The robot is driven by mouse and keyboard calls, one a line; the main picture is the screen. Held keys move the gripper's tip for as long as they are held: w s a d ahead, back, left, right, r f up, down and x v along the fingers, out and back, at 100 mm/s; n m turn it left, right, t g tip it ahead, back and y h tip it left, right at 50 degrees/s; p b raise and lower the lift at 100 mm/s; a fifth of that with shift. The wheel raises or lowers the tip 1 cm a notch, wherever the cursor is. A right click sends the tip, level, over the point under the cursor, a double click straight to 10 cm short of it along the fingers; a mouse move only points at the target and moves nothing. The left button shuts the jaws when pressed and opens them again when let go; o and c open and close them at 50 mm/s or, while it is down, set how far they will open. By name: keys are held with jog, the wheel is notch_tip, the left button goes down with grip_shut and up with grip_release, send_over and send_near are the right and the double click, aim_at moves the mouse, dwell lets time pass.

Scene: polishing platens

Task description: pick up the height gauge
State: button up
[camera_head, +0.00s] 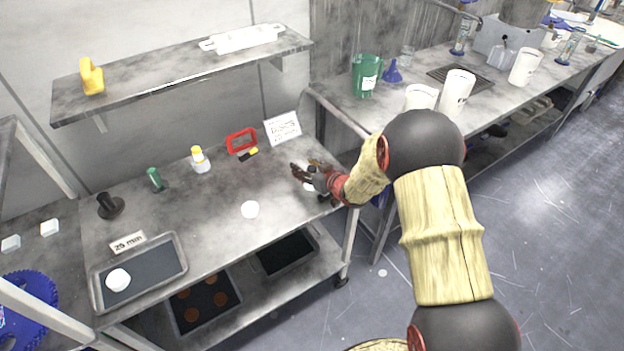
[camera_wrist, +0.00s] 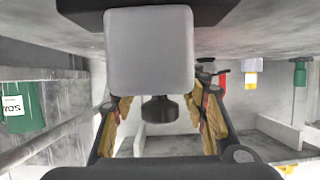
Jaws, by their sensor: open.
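The item at my gripper, which I take to be the height gauge (camera_wrist: 150,52), has a pale grey block body and a dark knob-like part in the wrist view. In the head view it is small and mostly hidden by the fingers, at the right end of the metal bench. My gripper (camera_head: 306,177) is open there, low over the bench, with its fingers spread. In the wrist view the fingers stand on both sides of the grey body. I cannot tell whether they touch it.
On the bench (camera_head: 215,235) are a white sign (camera_head: 282,128), red frame (camera_head: 241,141), yellow-capped bottle (camera_head: 200,160), green bottle (camera_head: 155,180), black flanged piece (camera_head: 110,206), white disc (camera_head: 250,209) and tray (camera_head: 180,262). A green jug (camera_head: 366,75) stands on the right-hand counter.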

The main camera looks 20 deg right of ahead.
jog(key=shift+c, duration=1.2)
grip_shut()
